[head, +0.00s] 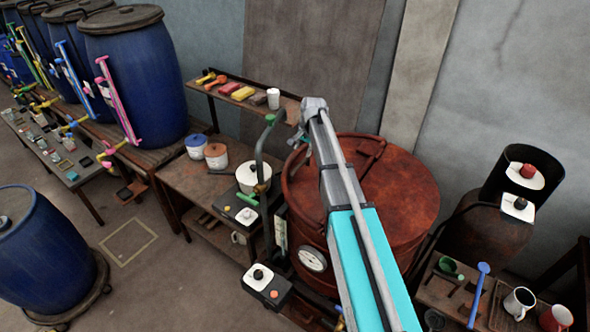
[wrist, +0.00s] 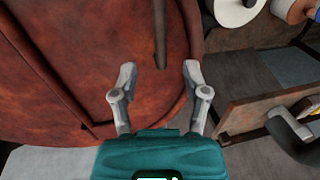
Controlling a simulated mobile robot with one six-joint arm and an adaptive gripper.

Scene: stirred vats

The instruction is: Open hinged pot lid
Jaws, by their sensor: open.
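The pot is a large rust-red vat (head: 318,262) with a round hinged lid (head: 405,200), which lies shut on it. A curved rust-brown bar (head: 378,156) stands on the far part of the lid. In the wrist view the lid (wrist: 90,65) fills the left and middle. A dark bar (wrist: 160,40) runs down from the top edge and ends just beyond the gap between my fingers. My gripper (wrist: 158,82) is open, with nothing between its fingers. In the head view my arm hides part of the lid, and my gripper is mostly hidden near the lid's far left edge.
A green-grey pipe (head: 261,160) rises left of the vat, close to my gripper. A shelf (head: 225,92) with colored blocks and a white cup stands behind. A dial gauge (head: 312,259) sits on the vat's front. A bench with mugs (head: 519,302) is at the right.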

